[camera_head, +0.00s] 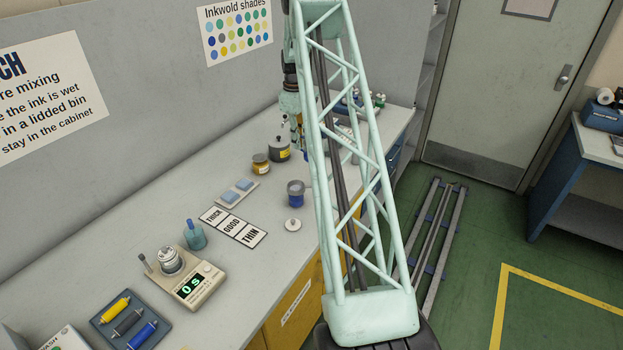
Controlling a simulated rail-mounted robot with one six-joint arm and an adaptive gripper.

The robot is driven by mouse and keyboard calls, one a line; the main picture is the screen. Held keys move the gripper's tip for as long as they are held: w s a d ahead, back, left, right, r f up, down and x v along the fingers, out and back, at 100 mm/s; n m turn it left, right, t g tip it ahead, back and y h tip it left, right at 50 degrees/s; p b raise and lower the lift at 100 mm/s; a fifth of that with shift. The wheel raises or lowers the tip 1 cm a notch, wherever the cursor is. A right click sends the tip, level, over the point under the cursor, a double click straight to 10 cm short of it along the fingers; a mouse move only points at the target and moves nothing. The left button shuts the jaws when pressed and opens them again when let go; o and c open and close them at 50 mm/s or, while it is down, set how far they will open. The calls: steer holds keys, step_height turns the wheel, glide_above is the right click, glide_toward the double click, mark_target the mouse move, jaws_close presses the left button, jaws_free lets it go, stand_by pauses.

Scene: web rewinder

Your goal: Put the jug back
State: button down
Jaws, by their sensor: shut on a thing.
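My gripper (298,132) is over the far part of the bench, partly behind the pale green lattice of my arm. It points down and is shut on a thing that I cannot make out. No jug shows clearly. A dark grey pot with a yellow label (280,153) stands just left of the gripper; I cannot tell whether they touch. An amber jar (260,164) stands left of the pot. A blue jar (296,195) stands nearer, with a white lid (293,225) lying by it.
Several small bottles (372,100) stand at the far end, partly behind my arm.

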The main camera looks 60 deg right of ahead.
steer(key=shift+f, duration=0.1)
steer(key=shift+f, duration=3.05)
steer(key=shift+f, duration=0.1)
steer(key=shift+f, duration=1.75)
steer(key=shift+f+b, duration=0.1)
steer(key=shift+b, duration=0.2)
steer(key=c, duration=3.3)
jaws_free()
steer(key=shift+f, duration=0.1)
steer(key=o, duration=0.4)
steer(key=shift+o, duration=0.2)
steer(key=shift+r, duration=0.2)
